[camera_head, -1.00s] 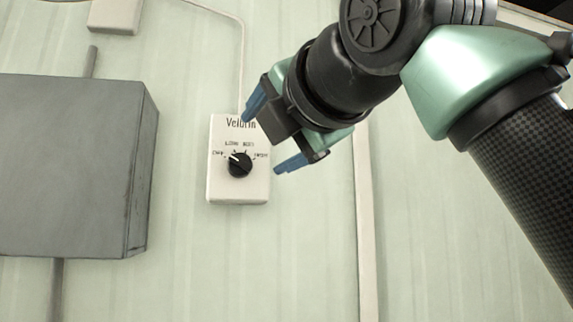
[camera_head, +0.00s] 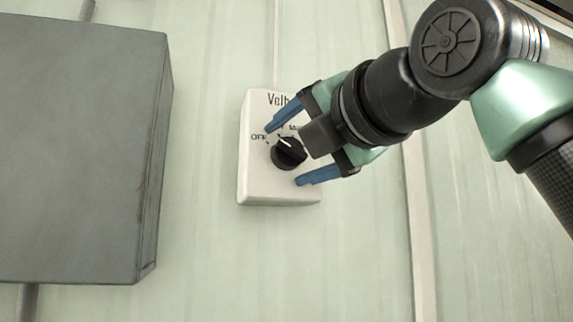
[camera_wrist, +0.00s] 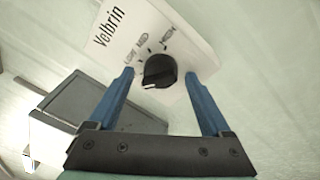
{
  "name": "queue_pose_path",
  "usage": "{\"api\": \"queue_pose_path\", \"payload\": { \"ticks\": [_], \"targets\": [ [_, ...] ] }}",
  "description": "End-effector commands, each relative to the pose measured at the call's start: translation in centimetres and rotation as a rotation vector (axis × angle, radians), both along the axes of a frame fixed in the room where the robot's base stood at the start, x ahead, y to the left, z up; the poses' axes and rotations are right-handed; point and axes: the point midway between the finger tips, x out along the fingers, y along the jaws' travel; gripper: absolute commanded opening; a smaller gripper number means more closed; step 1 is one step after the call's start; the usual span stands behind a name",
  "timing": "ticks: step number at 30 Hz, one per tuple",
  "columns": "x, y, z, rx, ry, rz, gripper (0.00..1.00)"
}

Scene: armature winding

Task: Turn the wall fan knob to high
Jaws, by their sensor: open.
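The white wall control plate (camera_head: 262,185), lettered "Velbrin", is on the pale green wall and also shows in the wrist view (camera_wrist: 185,35). Its round black knob (camera_head: 284,158) has a white pointer mark, angled up-left in the head view and lower-left on the knob (camera_wrist: 159,72) in the wrist view. OFF reads left of the knob in the head view; LOW, MID and HIGH read around it in the wrist view. My gripper (camera_head: 288,154) is open, its blue fingers on either side of the knob; I cannot tell whether they touch it. The gripper hides the plate's right side.
A large grey box (camera_head: 80,150) stands out from the wall left of the plate, with a gap between. A pale vertical strip (camera_head: 408,215) runs down the wall on the right. The wall below the plate is clear.

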Motion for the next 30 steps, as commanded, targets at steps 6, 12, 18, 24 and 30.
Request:
{"api": "queue_pose_path", "payload": {
  "ticks": [6, 12, 18, 24, 30],
  "targets": [
    [0.0, -0.01, 0.01, 0.0, 0.0, 0.0, 0.79],
    [0.01, 0.0, -0.03, 0.0, 0.001, -0.001, 0.43],
    [0.03, 0.04, -0.15, -0.002, 0.004, 0.001, 0.07],
    [0.06, 0.08, -0.26, 0.005, 0.009, 0.001, 0.0],
    [0.07, 0.13, -0.37, 0.057, 0.027, 0.003, 0.0]
  ]
}}
